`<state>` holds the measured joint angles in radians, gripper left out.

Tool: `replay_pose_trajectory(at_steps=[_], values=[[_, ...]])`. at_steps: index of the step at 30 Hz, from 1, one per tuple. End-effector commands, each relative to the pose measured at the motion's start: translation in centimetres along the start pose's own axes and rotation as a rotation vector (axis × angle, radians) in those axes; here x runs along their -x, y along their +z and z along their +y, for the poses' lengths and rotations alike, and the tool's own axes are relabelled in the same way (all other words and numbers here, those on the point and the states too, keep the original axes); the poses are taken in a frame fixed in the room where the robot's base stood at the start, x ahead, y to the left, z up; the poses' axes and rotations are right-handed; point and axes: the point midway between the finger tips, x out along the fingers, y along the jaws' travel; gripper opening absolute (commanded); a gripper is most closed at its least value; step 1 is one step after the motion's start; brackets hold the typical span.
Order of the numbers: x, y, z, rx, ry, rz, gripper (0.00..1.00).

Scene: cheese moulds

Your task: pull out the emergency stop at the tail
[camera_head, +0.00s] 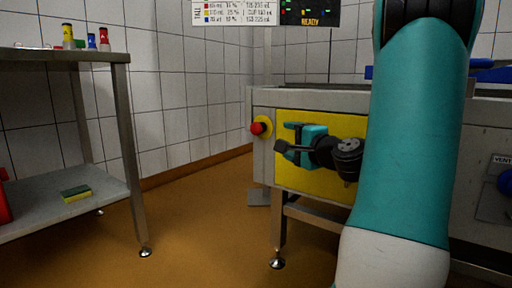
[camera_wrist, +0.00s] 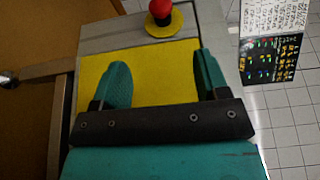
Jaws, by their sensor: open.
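The emergency stop (camera_head: 257,128) is a red mushroom button on a yellow round plate, at the left end of the machine's front in the head view. In the wrist view the red button (camera_wrist: 160,10) shows at the top, partly cut by the frame edge. My gripper (camera_head: 285,136) is in front of the yellow panel, just right of the button and apart from it. In the wrist view its two teal fingers (camera_wrist: 160,75) are spread with nothing between them, and the button lies beyond their tips.
The yellow panel (camera_head: 310,182) is on the steel machine (camera_head: 262,97). A steel table (camera_head: 122,100) at left holds small bottles (camera_head: 68,36) on top and a sponge (camera_head: 76,194) on its lower shelf. Floor between table and machine is clear.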

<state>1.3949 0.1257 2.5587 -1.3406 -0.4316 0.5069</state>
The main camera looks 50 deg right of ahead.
Motion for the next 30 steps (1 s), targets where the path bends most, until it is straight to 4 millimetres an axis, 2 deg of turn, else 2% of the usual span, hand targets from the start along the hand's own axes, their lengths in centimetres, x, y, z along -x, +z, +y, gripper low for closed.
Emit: replay_pose_trajectory(at_steps=[8,17,30], values=[[-1.7,-0.2,-0.9,-0.011,-0.005,0.001,0.68],[-5.4,-0.1,-0.8,-0.008,0.001,0.000,0.68],[-14.3,0.0,-0.3,0.003,-0.004,0.000,0.68]])
